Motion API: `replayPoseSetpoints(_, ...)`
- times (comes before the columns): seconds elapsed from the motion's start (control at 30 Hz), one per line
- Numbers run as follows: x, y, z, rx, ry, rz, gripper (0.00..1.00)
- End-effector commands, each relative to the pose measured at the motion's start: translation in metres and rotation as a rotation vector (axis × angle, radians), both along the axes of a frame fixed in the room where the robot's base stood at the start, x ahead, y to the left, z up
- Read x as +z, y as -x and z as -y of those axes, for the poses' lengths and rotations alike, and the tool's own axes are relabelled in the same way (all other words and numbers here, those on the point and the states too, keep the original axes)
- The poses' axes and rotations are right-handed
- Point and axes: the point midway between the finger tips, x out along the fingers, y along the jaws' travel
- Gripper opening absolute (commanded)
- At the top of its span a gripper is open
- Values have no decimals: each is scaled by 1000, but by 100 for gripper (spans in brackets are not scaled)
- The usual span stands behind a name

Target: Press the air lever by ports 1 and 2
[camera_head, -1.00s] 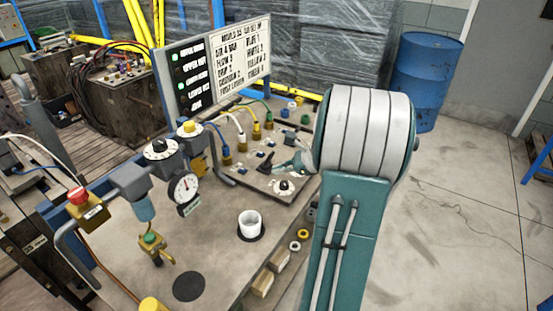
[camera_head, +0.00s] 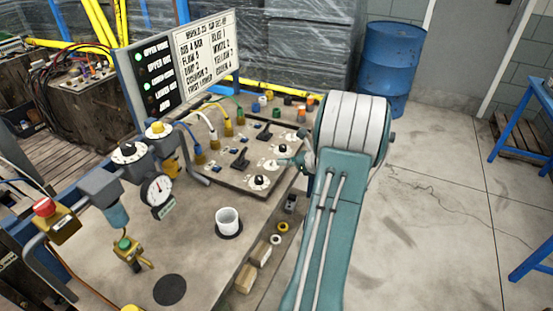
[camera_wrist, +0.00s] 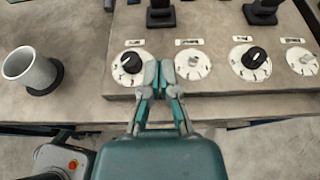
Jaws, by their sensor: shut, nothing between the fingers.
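Two black levers stand on the grey valve panel (camera_head: 222,177): a nearer-left one (camera_head: 240,159) and a farther-right one (camera_head: 264,132). In the wrist view they show at the top, left lever (camera_wrist: 160,14) and right lever (camera_wrist: 262,12), partly cut off. Hoses run to the ports behind them; port numbers are unreadable. My gripper (camera_wrist: 161,74) is shut and empty. Its tips overlap the panel's front edge in the wrist view, between a black knob (camera_wrist: 131,64) and a grey-centred dial (camera_wrist: 192,65), apart from both levers. In the head view my arm hides part of it.
A sign board (camera_head: 190,65) stands behind the panel, its list seeming to pair hose colours with numbers. A white cup (camera_head: 228,220), a gauge (camera_head: 157,190) and a red button (camera_head: 44,207) are left of the panel. A blue barrel (camera_head: 388,68) stands on open floor.

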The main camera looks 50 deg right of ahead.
Motion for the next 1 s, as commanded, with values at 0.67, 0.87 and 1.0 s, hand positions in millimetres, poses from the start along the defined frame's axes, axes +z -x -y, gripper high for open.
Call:
replayPoseSetpoints(0.67, -12, -101, -21, 2, 2, 0, 0)
replayPoseSetpoints(0.87, -10, -105, -21, 0, 1, 0, 0)
replayPoseSetpoints(1.0, -10, -105, -21, 0, 1, 0, 0)
